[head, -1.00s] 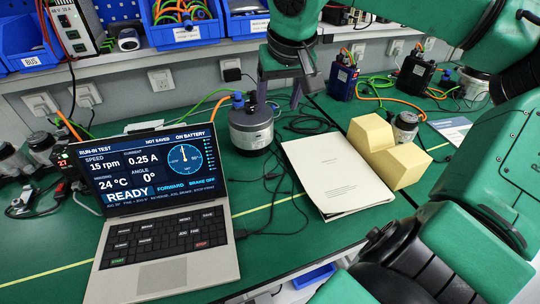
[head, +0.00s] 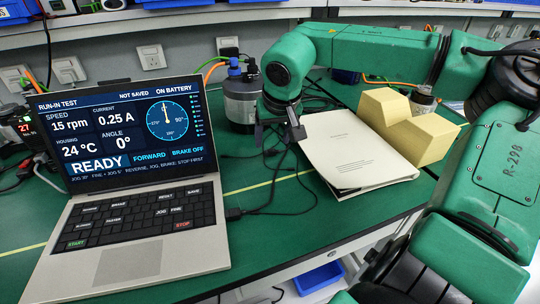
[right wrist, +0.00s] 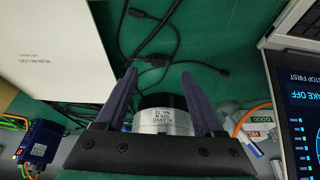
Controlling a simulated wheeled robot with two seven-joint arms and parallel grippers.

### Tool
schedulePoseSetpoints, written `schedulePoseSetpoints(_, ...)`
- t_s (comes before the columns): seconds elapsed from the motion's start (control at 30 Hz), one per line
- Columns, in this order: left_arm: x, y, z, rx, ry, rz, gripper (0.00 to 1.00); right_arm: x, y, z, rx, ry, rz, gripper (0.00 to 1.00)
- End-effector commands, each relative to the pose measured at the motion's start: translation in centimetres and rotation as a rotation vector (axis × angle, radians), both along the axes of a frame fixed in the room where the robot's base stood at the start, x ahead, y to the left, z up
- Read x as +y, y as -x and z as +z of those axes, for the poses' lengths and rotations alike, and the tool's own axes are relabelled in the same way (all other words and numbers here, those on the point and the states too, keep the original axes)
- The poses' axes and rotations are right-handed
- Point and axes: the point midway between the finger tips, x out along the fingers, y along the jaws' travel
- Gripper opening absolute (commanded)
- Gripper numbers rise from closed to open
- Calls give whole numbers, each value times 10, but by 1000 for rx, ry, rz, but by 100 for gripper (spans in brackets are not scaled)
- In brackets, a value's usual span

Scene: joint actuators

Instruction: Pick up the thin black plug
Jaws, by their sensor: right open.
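Thin black cables lie on the green bench between the laptop and the white booklet. One black plug end (head: 233,214) lies at the laptop's right edge in the head view. In the right wrist view a slim black plug end (right wrist: 222,71) lies to the right of the fingers, and another (right wrist: 134,12) lies near the top, beside the booklet. I cannot tell for certain which is the thin plug. My right gripper (head: 279,131) is open and empty above the cables; its fingers also show in the right wrist view (right wrist: 158,74). My left gripper is out of view.
The laptop (head: 150,262) stands open at left. A white booklet (head: 350,145) lies right of the cables, with a yellow block (head: 430,135) partly behind it. A round motor (head: 238,105) stands behind my gripper. A blue bin (head: 318,278) sits below the bench edge.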

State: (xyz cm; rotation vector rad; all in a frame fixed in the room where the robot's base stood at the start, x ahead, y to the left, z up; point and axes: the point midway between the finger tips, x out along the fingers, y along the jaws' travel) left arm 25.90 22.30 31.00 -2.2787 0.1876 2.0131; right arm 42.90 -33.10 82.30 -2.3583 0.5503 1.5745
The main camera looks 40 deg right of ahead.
Motion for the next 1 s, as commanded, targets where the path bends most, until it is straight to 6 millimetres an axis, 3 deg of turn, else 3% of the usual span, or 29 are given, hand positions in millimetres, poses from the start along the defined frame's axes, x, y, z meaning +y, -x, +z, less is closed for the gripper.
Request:
schedulePoseSetpoints(0.03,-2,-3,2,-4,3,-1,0,-1,-1,-14,5,0,0,70)
schedulePoseSetpoints(0.17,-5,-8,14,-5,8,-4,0,-4,-8,-36,4,-1,1,70)
schedulePoseSetpoints(0.4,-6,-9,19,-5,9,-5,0,-5,-11,-39,0,0,1,70)
schedulePoseSetpoints(0.43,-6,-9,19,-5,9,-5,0,-5,-11,-39,0,0,1,66)
schedulePoseSetpoints(0.47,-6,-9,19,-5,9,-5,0,-5,-11,-39,0,0,1,55)
schedulePoseSetpoints(0.6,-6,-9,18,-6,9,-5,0,-5,-11,-39,1,0,1,1)
schedulePoseSetpoints(1.0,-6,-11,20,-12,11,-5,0,-5,-11,-32,0,1,0,0)
